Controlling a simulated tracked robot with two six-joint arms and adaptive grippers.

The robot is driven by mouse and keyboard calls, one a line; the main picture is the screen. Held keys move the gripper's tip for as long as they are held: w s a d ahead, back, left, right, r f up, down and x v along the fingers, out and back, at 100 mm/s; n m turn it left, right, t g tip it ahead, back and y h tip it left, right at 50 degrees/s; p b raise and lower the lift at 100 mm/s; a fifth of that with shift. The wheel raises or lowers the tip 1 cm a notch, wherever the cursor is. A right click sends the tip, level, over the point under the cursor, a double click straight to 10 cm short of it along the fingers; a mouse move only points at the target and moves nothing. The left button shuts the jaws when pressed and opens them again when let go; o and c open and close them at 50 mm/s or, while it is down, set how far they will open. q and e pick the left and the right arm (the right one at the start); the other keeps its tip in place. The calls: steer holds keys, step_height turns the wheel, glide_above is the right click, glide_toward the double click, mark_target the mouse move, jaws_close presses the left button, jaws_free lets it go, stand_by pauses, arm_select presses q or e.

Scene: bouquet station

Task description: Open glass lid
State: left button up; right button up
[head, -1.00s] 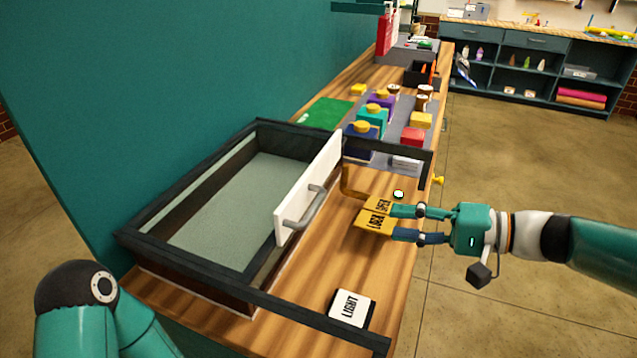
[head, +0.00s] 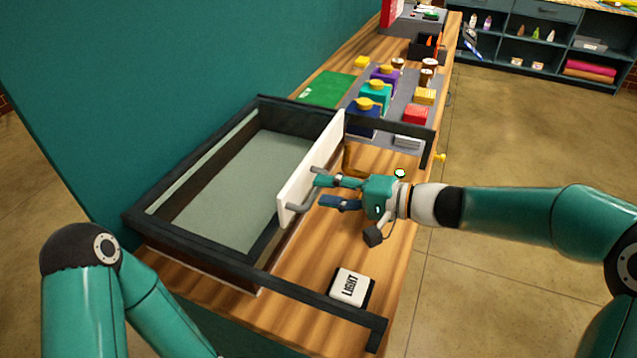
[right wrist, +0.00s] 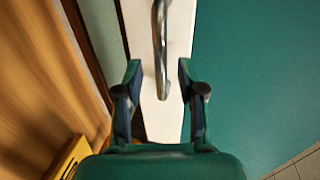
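The case (head: 190,240) is a long dark-framed box with a pale grey-green panel (head: 245,175) inside; I cannot tell whether that panel is glass. A white panel (head: 325,150) stands upright along its right side and carries a grey bar handle (head: 303,203). My right gripper (head: 318,191) is open, with its fingertips at the handle. In the right wrist view, the handle (right wrist: 161,45) lies between the spread fingers (right wrist: 159,72), with gaps on both sides. My left arm shows at the lower left, but its gripper is out of view.
A dark rail (head: 290,307) runs along the near end of the counter, beside a white LIGHT block (head: 350,288). Several coloured boxes and a green mat (head: 327,90) stand beyond the case. A yellow label (right wrist: 70,157) is partly visible at the wrist view's lower left.

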steer(key=shift+x, duration=1.3)
steer(key=shift+c, duration=0.2)
jaws_close()
